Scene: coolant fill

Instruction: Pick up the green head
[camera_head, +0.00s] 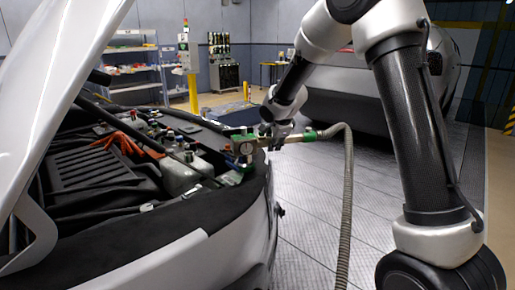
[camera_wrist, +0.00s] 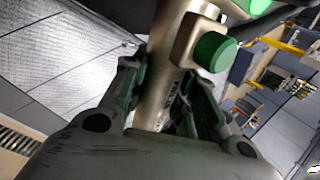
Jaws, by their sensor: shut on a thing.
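The green head (camera_head: 243,145) is a metal fitting with green parts, a round gauge and a ribbed grey hose (camera_head: 347,200). In the head view it is at the front right edge of the open engine bay; I cannot tell if it touches anything there. My gripper (camera_head: 278,136) is shut on the metal pipe behind the head. In the wrist view my gripper (camera_wrist: 167,85) has one finger on each side of the pipe, with a green knob (camera_wrist: 214,51) just beyond. The head's lower end is out of that view.
The engine bay (camera_head: 100,170) with reservoirs and caps lies left, under a raised white hood (camera_head: 50,90). A second car (camera_head: 350,90) stands behind. The hose hangs down over the floor. A shelf (camera_head: 130,70) and a yellow post (camera_head: 193,95) are at the back. Open floor (camera_head: 310,200) lies right of the bay.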

